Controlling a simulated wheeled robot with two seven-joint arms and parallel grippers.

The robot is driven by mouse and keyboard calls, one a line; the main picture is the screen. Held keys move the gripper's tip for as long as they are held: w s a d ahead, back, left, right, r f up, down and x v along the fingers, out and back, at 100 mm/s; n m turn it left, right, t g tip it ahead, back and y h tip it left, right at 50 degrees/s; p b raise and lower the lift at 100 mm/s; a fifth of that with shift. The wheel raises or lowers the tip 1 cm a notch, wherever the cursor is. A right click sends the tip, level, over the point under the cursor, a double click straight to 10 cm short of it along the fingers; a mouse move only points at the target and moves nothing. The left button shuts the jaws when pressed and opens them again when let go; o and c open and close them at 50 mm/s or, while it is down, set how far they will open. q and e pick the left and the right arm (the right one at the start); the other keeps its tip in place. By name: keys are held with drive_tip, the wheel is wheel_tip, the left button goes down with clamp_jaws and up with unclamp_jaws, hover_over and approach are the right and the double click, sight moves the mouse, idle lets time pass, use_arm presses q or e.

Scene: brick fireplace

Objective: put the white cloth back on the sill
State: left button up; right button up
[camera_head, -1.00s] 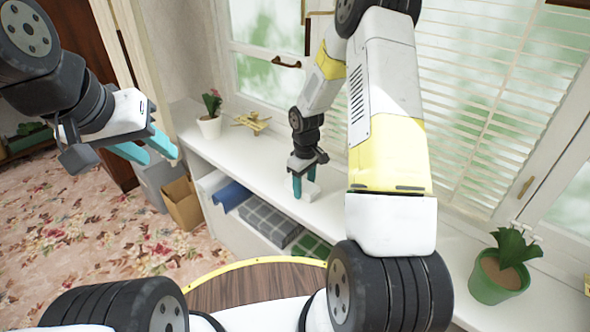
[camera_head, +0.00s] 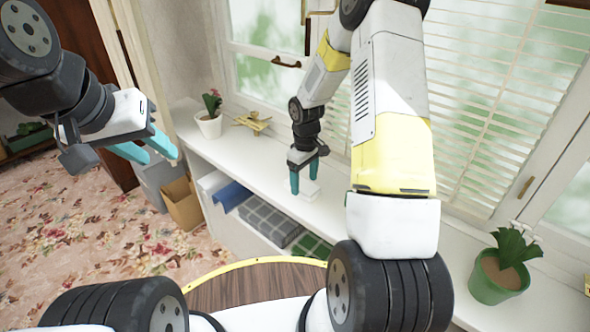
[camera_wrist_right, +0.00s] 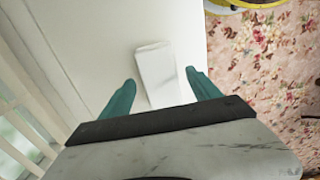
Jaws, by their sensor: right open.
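The white cloth (camera_wrist_right: 158,75) is a small folded block lying on the white sill (camera_wrist_right: 95,35) in the right wrist view, near the sill's front edge. In the head view the cloth (camera_head: 311,190) shows beside the fingers of my right gripper (camera_head: 306,181), on the sill (camera_head: 262,165). My right gripper (camera_wrist_right: 160,95) is open, with one teal finger on each side of the cloth's near end and a gap to each side. The near end of the cloth is hidden behind the gripper body. My left gripper (camera_head: 146,150) is open and empty, out over the floor at the left.
A potted plant (camera_head: 210,118) and a yellow toy plane (camera_head: 253,123) stand on the sill's far end. A green pot (camera_head: 497,278) stands at the right. Folded fabrics (camera_head: 268,220) fill the shelf below. A cardboard box (camera_head: 184,205) is on the floor.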

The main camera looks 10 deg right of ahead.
wheel_tip(320, 180, up, 9)
wheel_tip(320, 180, up, 10)
drive_tip(key=m+t, duration=0.2)
hover_over(304, 185)
drive_tip(key=s, duration=0.4)
drive_tip(key=s+a+r+m+t+y, duration=0.1)
drive_tip(key=s+r+m+t, duration=0.1)
drive_tip(key=s+r, duration=0.4)
drive_tip(key=s+a+r+m+t+y, duration=0.1)
drive_tip(key=s+r, duration=0.5)
drive_tip(key=s, duration=0.7)
drive_tip(key=shift+s+a+r+m+t, duration=0.2)
drive_tip(key=shift+s+a+m+t, duration=0.3)
drive_tip(key=shift+m, duration=0.5)
drive_tip(key=shift+w+d, duration=0.1)
drive_tip(key=shift+d, duration=0.05)
drive_tip(key=shift+c, duration=0.2)
